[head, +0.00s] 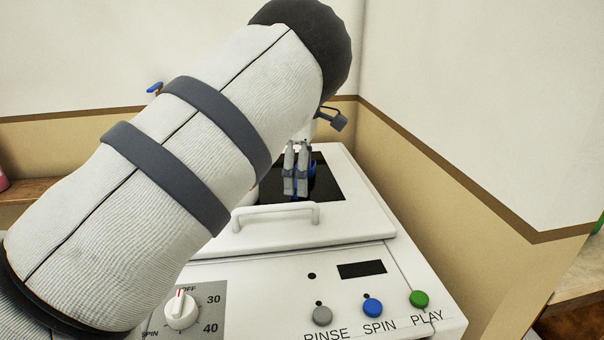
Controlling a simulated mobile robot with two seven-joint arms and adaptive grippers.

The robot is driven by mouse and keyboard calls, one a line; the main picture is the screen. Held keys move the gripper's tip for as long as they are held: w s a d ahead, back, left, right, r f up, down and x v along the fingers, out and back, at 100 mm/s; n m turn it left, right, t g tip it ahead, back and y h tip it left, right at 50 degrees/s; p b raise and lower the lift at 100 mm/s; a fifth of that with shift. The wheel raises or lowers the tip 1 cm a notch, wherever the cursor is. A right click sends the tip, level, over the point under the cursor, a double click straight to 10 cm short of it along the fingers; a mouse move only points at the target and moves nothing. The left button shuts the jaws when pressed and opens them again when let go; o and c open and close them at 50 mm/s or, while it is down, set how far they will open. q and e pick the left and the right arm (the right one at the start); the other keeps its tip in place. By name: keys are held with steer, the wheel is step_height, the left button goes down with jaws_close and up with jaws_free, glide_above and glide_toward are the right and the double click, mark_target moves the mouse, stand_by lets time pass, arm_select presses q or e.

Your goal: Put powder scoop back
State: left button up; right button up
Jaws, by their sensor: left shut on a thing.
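My left gripper (296,172) hangs in front of the dark window in the lid of a white washing machine. Its two grey fingers are close together and shut on a small blue thing (312,169), which I take to be the powder scoop. Only parts of the blue thing show behind and beside the fingers, so its full shape is hidden. My left arm covers much of the picture's left and centre. My right gripper is not in view.
The white washer (320,262) has a lid handle (276,213), a dial (181,310) and RINSE, SPIN and PLAY buttons. The lid looks closed. A wall stands close on the right. Another small blue thing (155,87) shows behind my arm. A wooden shelf (25,190) is at far left.

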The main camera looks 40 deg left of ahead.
arm_select(q)
steer(key=o, duration=0.8)
steer(key=shift+f, duration=0.15)
step_height(320, 180, up, 12)
steer(key=shift+r, duration=0.2)
